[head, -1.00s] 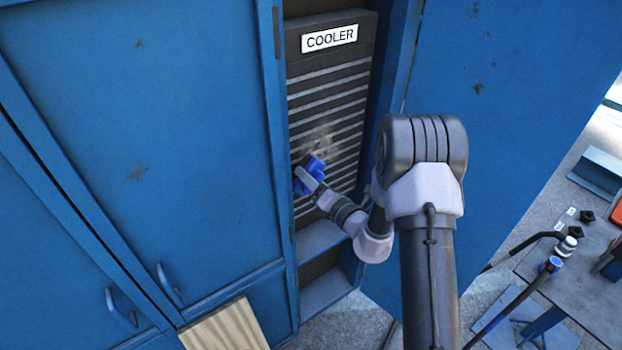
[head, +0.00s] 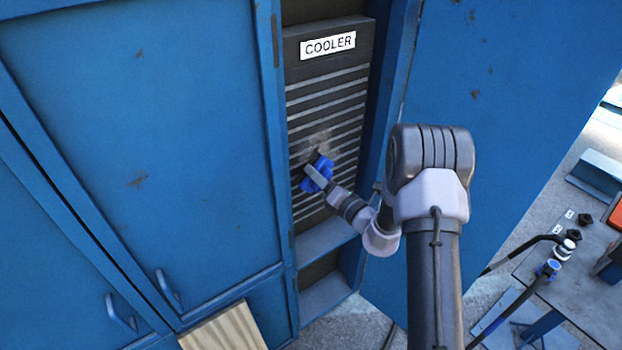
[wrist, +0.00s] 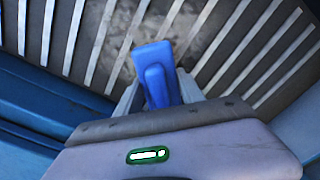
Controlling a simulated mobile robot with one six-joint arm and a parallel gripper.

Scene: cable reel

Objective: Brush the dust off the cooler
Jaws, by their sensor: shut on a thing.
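The cooler (head: 325,97) is a dark panel with light horizontal fins and a white label reading COOLER. It sits inside the open blue cabinet. A greyish dust patch (head: 318,139) lies on its middle fins; in the wrist view a pale dust patch (wrist: 122,30) shows at the top centre. My gripper (head: 318,176) is shut on a blue brush handle (wrist: 155,75), in front of the fins just below the dust patch. The bristles are mostly hidden, so I cannot tell whether they touch the fins.
A blue cabinet door (head: 500,130) stands open on the right. A closed blue door (head: 150,150) is on the left. A grey table (head: 580,290) with hoses and black knobs is at lower right. A wooden board (head: 225,328) is at the bottom.

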